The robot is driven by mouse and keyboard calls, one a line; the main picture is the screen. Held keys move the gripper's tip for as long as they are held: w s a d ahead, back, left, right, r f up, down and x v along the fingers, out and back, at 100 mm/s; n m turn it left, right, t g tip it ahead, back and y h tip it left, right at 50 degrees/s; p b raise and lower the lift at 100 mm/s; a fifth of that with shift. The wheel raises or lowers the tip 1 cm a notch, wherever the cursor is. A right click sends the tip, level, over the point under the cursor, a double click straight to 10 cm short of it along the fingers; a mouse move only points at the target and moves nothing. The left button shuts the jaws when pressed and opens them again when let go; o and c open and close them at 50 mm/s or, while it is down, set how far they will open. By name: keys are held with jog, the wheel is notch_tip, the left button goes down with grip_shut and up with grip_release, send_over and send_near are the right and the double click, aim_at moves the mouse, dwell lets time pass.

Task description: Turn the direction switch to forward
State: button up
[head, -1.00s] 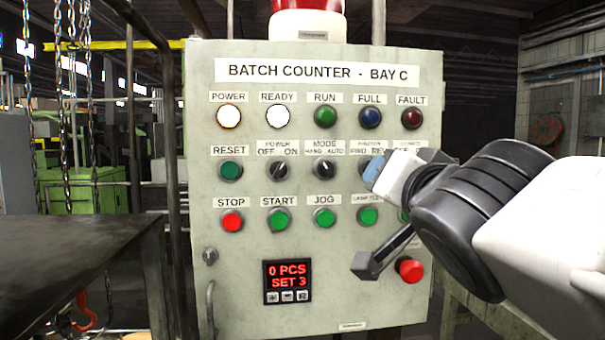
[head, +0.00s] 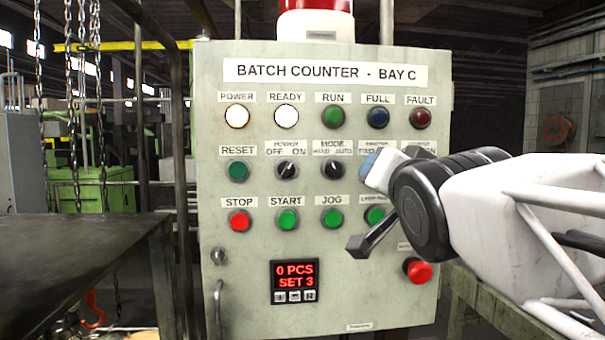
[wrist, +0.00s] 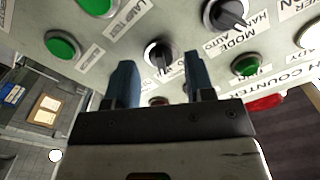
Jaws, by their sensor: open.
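The direction switch is a black knob on a round collar, and its label is partly covered. In the head view the knob is hidden behind my gripper (head: 372,165), whose bluish fingers are at its place in the second row. In the wrist view the direction switch (wrist: 160,52) shows just beyond and between my two fingertips, and its pointer setting is hard to read. My gripper (wrist: 159,62) is open, with one finger on each side of the knob's line. I cannot tell whether the fingers touch it.
The MODE switch (head: 333,169) and POWER switch (head: 286,170) are to its left. The green JOG button (head: 332,219) and LAMP TEST button (head: 375,215) are below. A red mushroom button (head: 418,271) protrudes at lower right. A dark table (head: 80,260) stands at left.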

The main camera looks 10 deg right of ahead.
jog(key=shift+w, duration=1.1)
jog(key=c, duration=0.8)
jog(key=shift+n, duration=0.4)
jog(key=n, duration=0.7)
jog(key=d+n, duration=0.1)
jog(key=n, duration=0.3)
